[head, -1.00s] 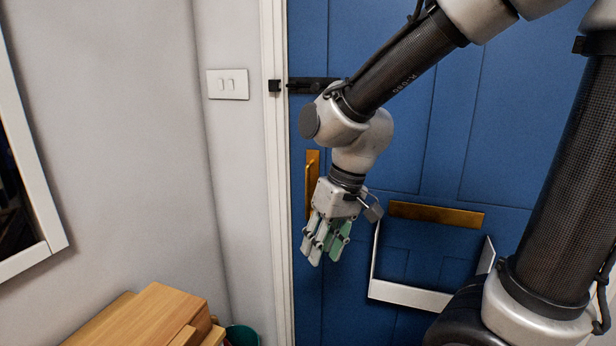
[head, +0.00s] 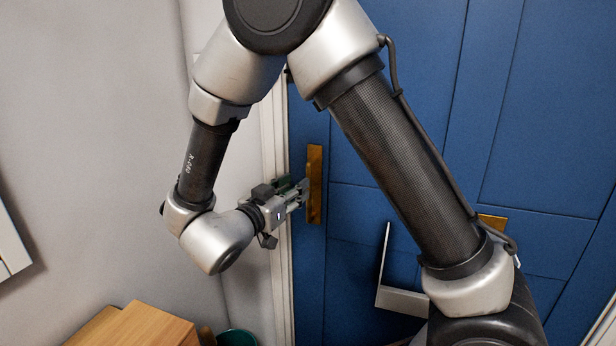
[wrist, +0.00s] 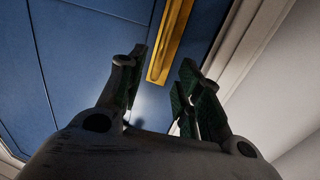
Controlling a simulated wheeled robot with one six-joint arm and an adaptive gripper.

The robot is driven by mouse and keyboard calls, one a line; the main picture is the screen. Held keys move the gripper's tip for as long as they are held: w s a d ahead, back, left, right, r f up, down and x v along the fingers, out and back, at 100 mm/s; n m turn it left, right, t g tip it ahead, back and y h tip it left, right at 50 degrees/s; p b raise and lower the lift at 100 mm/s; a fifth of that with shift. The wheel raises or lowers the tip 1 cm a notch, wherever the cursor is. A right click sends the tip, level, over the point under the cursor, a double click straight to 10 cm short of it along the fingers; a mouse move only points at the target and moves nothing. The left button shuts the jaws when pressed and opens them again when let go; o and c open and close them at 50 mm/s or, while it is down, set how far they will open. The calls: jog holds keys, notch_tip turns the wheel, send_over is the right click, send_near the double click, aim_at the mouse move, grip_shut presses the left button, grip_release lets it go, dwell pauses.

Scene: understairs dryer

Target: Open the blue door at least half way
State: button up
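The blue door (head: 400,105) fills the right half of the head view and looks closed in its white frame. A brass handle plate (head: 315,190) stands upright near its left edge. It also shows in the wrist view (wrist: 172,45), just beyond my fingertips. My gripper (head: 303,188) points right at the handle plate, by the frame. In the wrist view my two fingers (wrist: 160,75) are spread apart with nothing between them. I cannot tell whether a fingertip touches the plate.
A white frame-shaped cage (head: 402,300) is fixed low on the door below a brass letter plate (head: 492,222), partly hidden by my arm. A wooden cabinet (head: 145,330) and a green bin (head: 237,338) stand at lower left. A grey wall (head: 95,120) lies left.

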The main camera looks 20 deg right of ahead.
jog(key=x, duration=0.7)
jog(key=shift+w+d, duration=0.2)
jog(key=shift+d, duration=0.1)
grip_shut()
